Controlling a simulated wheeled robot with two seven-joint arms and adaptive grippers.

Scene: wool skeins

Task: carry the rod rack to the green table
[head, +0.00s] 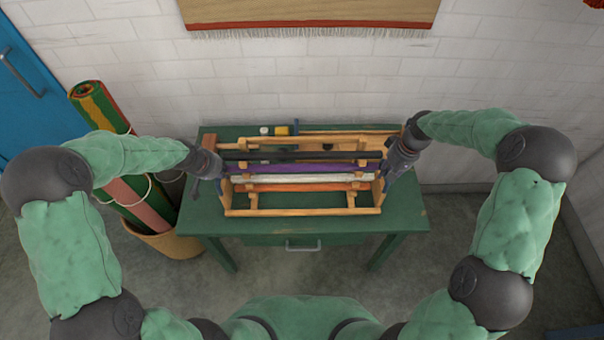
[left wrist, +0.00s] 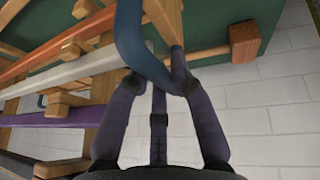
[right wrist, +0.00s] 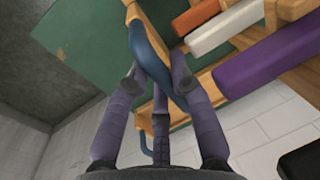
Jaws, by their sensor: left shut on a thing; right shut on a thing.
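The wooden rod rack (head: 300,212) is over the green table (head: 405,217), between my two arms. Its rods are black (head: 290,155), purple (head: 262,168), white (head: 300,178) and orange (head: 300,187). My left gripper (head: 221,172) is shut on the blue handle (left wrist: 130,35) at the rack's left end. My right gripper (head: 386,166) is shut on the blue handle (right wrist: 150,48) at its right end. The rack looks about level. I cannot tell whether its feet touch the tabletop.
A small yellow item (head: 282,130) and a white one (head: 264,130) are at the table's back edge. A basket (head: 165,240) with rolled rugs (head: 98,105) stands left of the table. A white brick wall (head: 300,75) is close behind.

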